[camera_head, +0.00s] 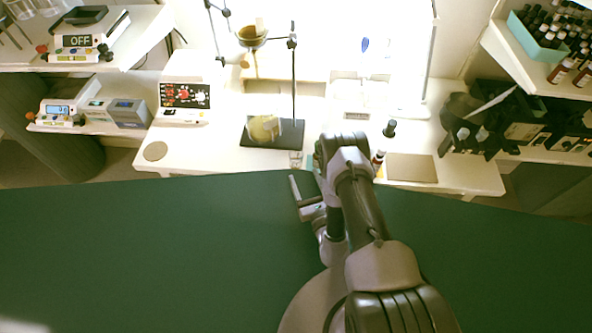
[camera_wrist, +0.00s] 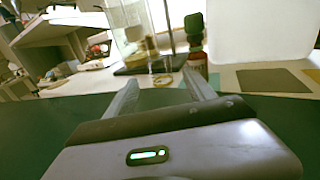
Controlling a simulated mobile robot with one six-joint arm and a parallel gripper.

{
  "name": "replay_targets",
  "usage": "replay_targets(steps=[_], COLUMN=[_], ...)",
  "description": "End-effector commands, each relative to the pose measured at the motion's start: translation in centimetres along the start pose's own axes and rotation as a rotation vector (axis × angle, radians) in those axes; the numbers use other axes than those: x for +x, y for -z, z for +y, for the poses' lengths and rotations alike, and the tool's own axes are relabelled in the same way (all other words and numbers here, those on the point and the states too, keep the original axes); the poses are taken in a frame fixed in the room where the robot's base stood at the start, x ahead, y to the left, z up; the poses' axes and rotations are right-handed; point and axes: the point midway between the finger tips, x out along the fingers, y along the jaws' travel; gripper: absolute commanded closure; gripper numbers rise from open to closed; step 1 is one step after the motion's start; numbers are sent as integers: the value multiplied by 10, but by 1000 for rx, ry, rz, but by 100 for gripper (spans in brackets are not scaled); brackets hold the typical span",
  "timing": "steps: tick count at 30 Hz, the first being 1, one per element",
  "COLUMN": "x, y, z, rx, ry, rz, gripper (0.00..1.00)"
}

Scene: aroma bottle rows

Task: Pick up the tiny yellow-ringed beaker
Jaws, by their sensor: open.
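The tiny beaker (camera_head: 295,159) is a small clear glass near the front edge of the white bench, just in front of the dark stand base. In the wrist view the tiny beaker (camera_wrist: 162,80) shows a yellowish ring and appears between the fingertips, beyond them. My gripper (camera_wrist: 160,76) is open, with its two fingers spread and nothing between them. In the head view my gripper (camera_head: 306,197) is over the green surface, short of the bench; my arm covers part of the area beside the beaker.
A red-labelled bottle (camera_wrist: 196,55) stands close to the right of the tiny beaker. Behind it, a larger beaker (camera_head: 265,128) with yellowish contents stands on the black stand base (camera_head: 285,140). A brown square pad (camera_head: 412,168) lies right. The green surface (camera_head: 130,240) is clear.

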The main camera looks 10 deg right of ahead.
Motion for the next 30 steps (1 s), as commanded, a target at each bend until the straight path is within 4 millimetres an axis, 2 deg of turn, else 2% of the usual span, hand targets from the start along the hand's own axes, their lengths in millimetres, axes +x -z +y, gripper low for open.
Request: replay_targets(steps=[1, 6, 13, 19, 22, 27, 28, 30], x=[14, 51, 77, 116, 124, 124, 124, 124], y=[6, 1, -1, -2, -3, -4, -4, -4], z=[1, 1, 1, 2, 2, 2, 2, 2], rx=[-4, -1, 0, 0, 2, 2, 2, 2], ry=[-3, -3, -3, -3, -2, -3, -3, -2], rz=[-8, -3, -3, -3, -1, 0, 0, 0], gripper=[37, 37, 37, 37, 37, 37, 39, 52])
